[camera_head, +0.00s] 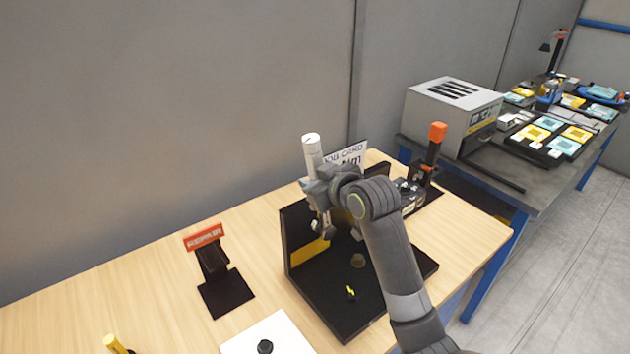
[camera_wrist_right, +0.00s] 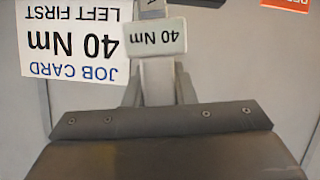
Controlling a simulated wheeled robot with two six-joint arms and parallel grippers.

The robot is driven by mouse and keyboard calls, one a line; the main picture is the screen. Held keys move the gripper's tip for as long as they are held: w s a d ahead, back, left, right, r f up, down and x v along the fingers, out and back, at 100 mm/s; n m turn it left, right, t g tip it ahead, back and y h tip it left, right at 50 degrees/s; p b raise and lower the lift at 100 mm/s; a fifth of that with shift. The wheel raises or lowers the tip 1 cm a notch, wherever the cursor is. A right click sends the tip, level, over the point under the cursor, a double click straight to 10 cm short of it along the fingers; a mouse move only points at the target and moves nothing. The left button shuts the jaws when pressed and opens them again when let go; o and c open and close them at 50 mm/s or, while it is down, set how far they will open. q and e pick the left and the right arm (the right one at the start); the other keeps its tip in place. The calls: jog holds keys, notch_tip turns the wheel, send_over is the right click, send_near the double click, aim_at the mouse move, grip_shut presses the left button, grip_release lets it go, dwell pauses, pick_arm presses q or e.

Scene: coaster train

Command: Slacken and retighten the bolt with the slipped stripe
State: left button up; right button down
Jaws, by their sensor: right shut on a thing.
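My right gripper (camera_head: 322,200) is above the black fixture (camera_head: 335,300). It is shut on an upright tool with a pale cylindrical handle (camera_head: 311,150). In the right wrist view a tag on this held tool (camera_wrist_right: 155,38) reads 40 Nm, upside down. The tool's lower end hangs near the fixture's back wall; whether it touches anything I cannot tell. On the fixture floor are a small dark bolt-like piece with a yellow mark (camera_head: 351,293) and a dull round piece (camera_head: 358,260). My arm hides part of the fixture's right side. My left gripper is not in view.
A job card (camera_head: 350,154) reading 40 Nm, left first, stands behind. An orange-handled tool (camera_head: 437,133) stands at the right. A red-signed black stand (camera_head: 226,292), a white plate (camera_head: 285,338) and a yellow handle (camera_head: 114,343) are at the left. Bare table lies between.

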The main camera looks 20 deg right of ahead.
jog(key=shift+s+a, duration=0.15)
jog(key=shift+a, duration=0.3)
jog(key=shift+r, duration=0.1)
jog(key=shift+d+p, duration=0.4)
jog(key=shift+p, duration=0.15)
dwell(0.5)
jog(key=shift+s+d+p, duration=0.25)
jog(key=shift+s+p, duration=0.15)
jog(key=shift+s, duration=0.25)
jog(key=shift+s+d+p, duration=0.25)
jog(key=shift+s+p, duration=0.15)
jog(key=shift+s, duration=0.3)
jog(key=shift+s+d+p, duration=0.25)
jog(key=shift+s+p, duration=0.15)
jog(key=shift+s, duration=0.25)
